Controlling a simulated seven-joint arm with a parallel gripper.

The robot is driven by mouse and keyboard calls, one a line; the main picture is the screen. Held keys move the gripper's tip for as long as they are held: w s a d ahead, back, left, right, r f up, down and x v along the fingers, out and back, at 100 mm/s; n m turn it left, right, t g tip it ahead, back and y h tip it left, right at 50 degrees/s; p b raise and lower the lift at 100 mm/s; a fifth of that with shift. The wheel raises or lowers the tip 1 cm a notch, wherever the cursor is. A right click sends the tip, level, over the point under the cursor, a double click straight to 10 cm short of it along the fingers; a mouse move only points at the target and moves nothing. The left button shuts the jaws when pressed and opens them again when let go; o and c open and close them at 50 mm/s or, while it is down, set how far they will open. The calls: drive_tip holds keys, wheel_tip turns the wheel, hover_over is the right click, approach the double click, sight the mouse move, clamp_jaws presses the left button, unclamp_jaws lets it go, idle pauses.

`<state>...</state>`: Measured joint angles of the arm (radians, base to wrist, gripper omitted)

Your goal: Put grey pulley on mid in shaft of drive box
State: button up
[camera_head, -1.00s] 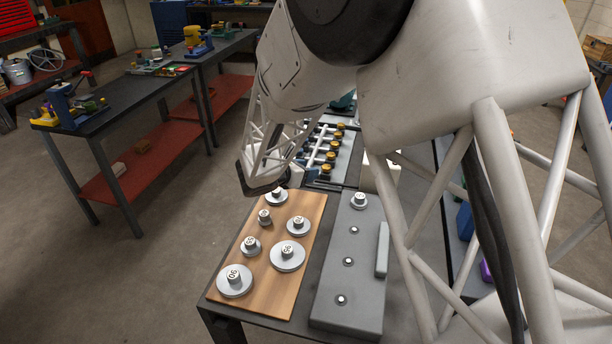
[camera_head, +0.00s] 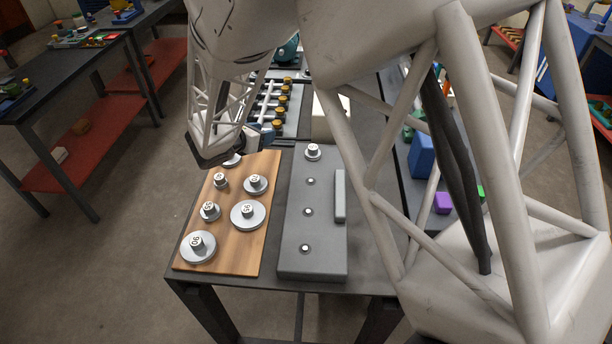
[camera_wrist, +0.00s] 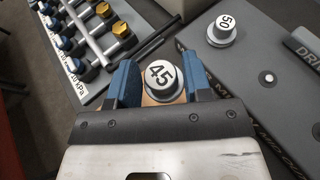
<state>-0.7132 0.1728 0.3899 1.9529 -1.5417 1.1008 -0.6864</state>
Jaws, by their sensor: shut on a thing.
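A grey pulley marked 45 (camera_wrist: 162,78) sits between the blue fingers of my gripper (camera_wrist: 160,85) in the wrist view, and the gripper is shut on it. Wood shows around it. In the head view a pulley (camera_head: 232,161) at the board's far end is partly hidden under my arm's end; I cannot tell whether it is lifted. The grey drive box (camera_head: 327,262) lies right of the board, with bare shafts: near (camera_head: 305,249), middle (camera_head: 308,212) and a further one (camera_head: 311,181). A pulley marked 50 (camera_head: 312,152) stands at its far end, also in the wrist view (camera_wrist: 222,31).
The wooden board (camera_head: 235,258) holds several other grey pulleys, including a large near one (camera_head: 198,246). A raised bar (camera_head: 340,195) runs along the box's right side. Beyond the board is a manifold with yellow and blue knobs (camera_head: 283,97).

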drive_tip(key=s+d, duration=0.6)
drive_tip(key=s, duration=0.1)
drive_tip(key=s+d+f, duration=0.1)
drive_tip(key=s+d, duration=0.6)
drive_tip(key=s, duration=0.1)
drive_tip(key=s+d, duration=0.6)
drive_tip(key=s, duration=0.2)
drive_tip(key=shift+s+d+f, duration=0.1)
drive_tip(key=shift+d+f, duration=0.1)
drive_tip(key=w+a, duration=0.2)
drive_tip(key=w, duration=0.3)
drive_tip(key=w+a+f, duration=0.1)
drive_tip(key=w, duration=0.4)
drive_tip(key=w+a, duration=0.2)
drive_tip(key=w, duration=0.3)
drive_tip(key=shift+a+f, duration=0.25)
drive_tip(key=shift+a, duration=0.05)
clamp_jaws()
drive_tip(key=shift+f, duration=1.8)
drive_tip(key=o, duration=1)
unclamp_jaws()
drive_tip(key=shift+c, duration=0.2)
